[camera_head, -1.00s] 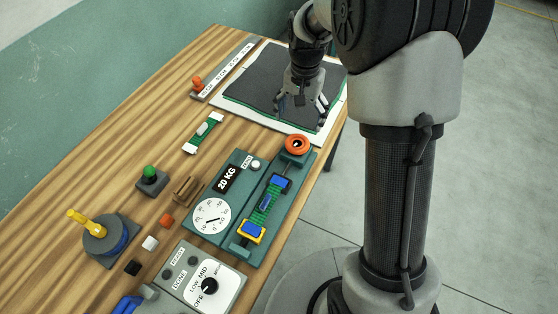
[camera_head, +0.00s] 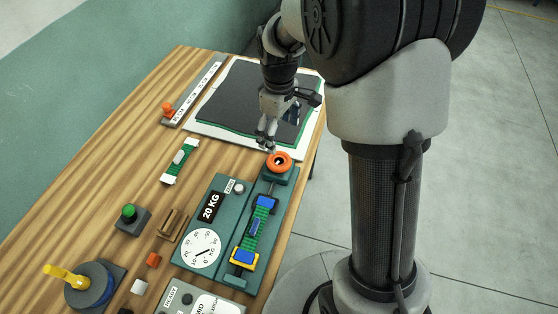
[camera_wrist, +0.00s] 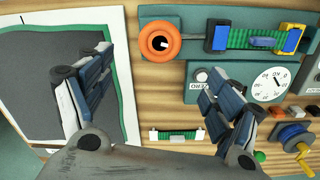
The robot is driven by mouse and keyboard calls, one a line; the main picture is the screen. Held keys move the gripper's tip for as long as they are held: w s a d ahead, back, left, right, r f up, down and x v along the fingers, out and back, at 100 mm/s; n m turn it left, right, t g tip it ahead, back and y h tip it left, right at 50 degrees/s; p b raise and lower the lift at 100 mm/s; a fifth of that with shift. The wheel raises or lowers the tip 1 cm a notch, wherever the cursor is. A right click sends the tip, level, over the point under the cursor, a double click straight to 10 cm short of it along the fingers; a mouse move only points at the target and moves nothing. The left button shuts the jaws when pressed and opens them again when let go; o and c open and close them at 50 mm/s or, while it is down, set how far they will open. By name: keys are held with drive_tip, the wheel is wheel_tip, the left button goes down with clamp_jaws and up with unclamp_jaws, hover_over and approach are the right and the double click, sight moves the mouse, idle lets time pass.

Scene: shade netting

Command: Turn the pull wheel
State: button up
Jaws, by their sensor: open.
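The orange pull wheel (camera_head: 279,161), a ring with a dark centre and a light spot in it, sits at the far end of the teal pull fixture (camera_head: 237,282). It also shows in the wrist view (camera_wrist: 160,44), above the space between my fingers. A green strap (camera_head: 254,225) with blue clamps lies along the fixture in line with the wheel. My gripper (camera_head: 267,143) is just beyond and left of the wheel in the head view, apparently above the table. In the wrist view my gripper (camera_wrist: 148,85) is open and empty, its fingers spread wide.
A dial panel reading 20 KG (camera_head: 203,248) adjoins the fixture. A dark mat (camera_head: 240,95) lies beyond. A green strap piece (camera_head: 180,160), green button (camera_head: 129,212) and yellow-handled crank (camera_head: 90,285) stand left.

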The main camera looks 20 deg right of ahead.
sight(279, 160)
wheel_tip(279, 160, down, 14)
drive_tip(key=b, duration=0.3)
drive_tip(key=shift+r, duration=0.1)
drive_tip(key=c, duration=1.1)
drive_tip(key=shift+o, duration=0.2)
drive_tip(key=shift+m, duration=0.3)
drive_tip(key=m+p, duration=0.1)
drive_tip(key=m, duration=0.3)
drive_tip(key=shift+r+m, duration=0.1)
drive_tip(key=shift+m, duration=0.2)
drive_tip(key=m, duration=0.4)
drive_tip(key=shift+m+p, duration=0.4)
